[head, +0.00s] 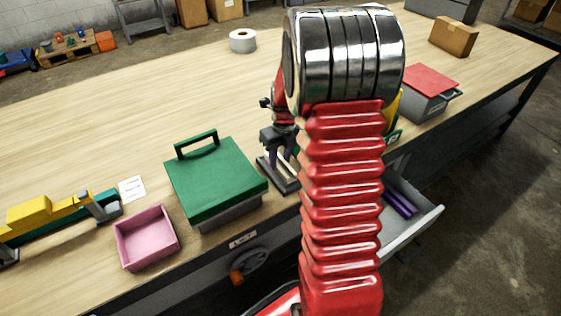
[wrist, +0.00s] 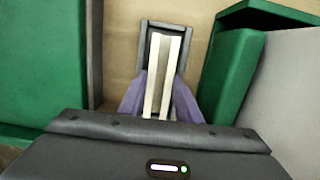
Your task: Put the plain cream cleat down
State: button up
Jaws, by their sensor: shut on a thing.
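My gripper (wrist: 160,98) has purple fingers and is shut on the plain cream cleat (wrist: 171,70). The cleat shows as two long pale strips with a gap between them. It lies over a narrow dark grey tray (wrist: 186,42) in the wrist view. I cannot tell whether it touches the tray floor. In the head view my gripper (head: 283,153) is low over the same grey tray (head: 284,185), and the cleat is mostly hidden there. My arm covers part of the bench right of the tray.
A green-lidded box (head: 215,178) stands close left of the tray, with a pink bin (head: 147,238) beyond it. An open drawer (head: 420,222) holding purple strips (head: 400,204) is at the right. A red-lidded grey box (head: 428,92) stands farther back.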

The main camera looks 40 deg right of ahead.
jog(key=shift+f, duration=0.7)
jog(key=o, duration=1.1)
jog(key=r, duration=0.4)
jog(key=s+r, duration=0.1)
jog(key=r, duration=0.7)
jog(key=shift+s, duration=0.25)
jog(key=shift+a, duration=0.1)
